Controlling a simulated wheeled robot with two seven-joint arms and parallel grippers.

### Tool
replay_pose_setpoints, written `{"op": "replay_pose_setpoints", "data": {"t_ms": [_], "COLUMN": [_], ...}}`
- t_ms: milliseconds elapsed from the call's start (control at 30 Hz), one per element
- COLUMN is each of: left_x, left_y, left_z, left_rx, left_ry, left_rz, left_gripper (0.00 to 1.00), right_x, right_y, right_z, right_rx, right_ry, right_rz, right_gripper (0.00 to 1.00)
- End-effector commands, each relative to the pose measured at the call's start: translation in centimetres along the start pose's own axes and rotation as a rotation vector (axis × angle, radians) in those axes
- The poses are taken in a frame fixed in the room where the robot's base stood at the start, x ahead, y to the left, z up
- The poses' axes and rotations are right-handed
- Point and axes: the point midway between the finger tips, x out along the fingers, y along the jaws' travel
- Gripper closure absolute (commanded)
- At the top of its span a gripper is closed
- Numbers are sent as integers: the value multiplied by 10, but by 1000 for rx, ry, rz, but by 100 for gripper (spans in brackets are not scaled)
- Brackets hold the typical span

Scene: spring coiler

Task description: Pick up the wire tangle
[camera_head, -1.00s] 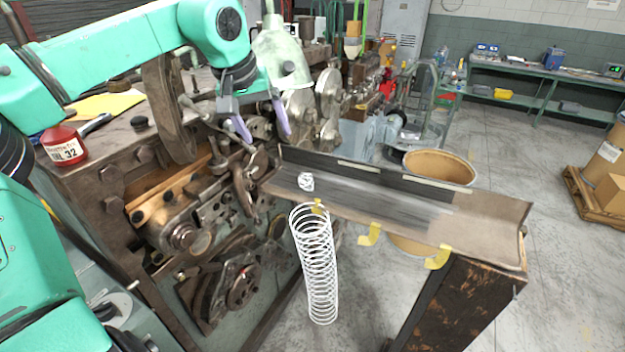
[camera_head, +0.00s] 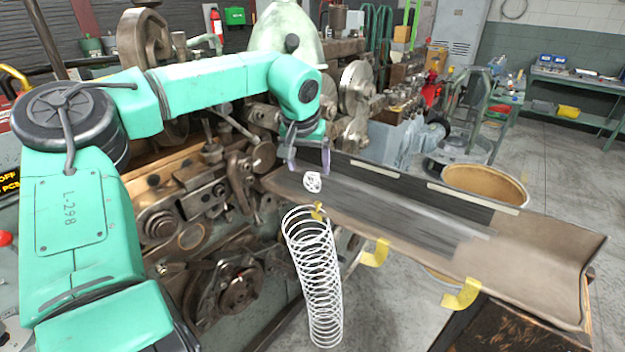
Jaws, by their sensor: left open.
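The wire tangle (camera_head: 312,182) is a small white clump of wire. It lies near the left end of the grey metal chute (camera_head: 400,213), close to the machine. My left gripper (camera_head: 308,168) has its two fingers pointing down, apart and empty, just above the tangle in the picture. I cannot tell whether a finger touches it. A long white coil spring (camera_head: 316,280) hangs below the near edge of the chute. My right gripper is not in view.
The coiling machine (camera_head: 215,195) stands close at the left, with wheels and levers around my left arm. Yellow tabs (camera_head: 375,252) stick out from the chute's near edge. A brown drum (camera_head: 484,184) stands behind the chute. The floor at the right is clear.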

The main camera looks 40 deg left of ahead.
Motion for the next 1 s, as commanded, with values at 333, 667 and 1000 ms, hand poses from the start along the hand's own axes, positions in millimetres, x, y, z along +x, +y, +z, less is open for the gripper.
{"op": "replay_pose_setpoints", "data": {"t_ms": [333, 667, 1000], "left_x": [52, 55, 54], "left_y": [1, 2, 2], "left_z": [-3, -3, -3], "left_rx": [0, -1, -1], "left_ry": [-1, 2, 3], "left_rz": [-1, 1, 1], "left_gripper": [14, 60, 100], "right_x": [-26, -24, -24], "right_y": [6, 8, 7], "right_z": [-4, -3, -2], "right_rx": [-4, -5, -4], "right_ry": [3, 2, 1], "right_rz": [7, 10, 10], "right_gripper": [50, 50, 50]}}
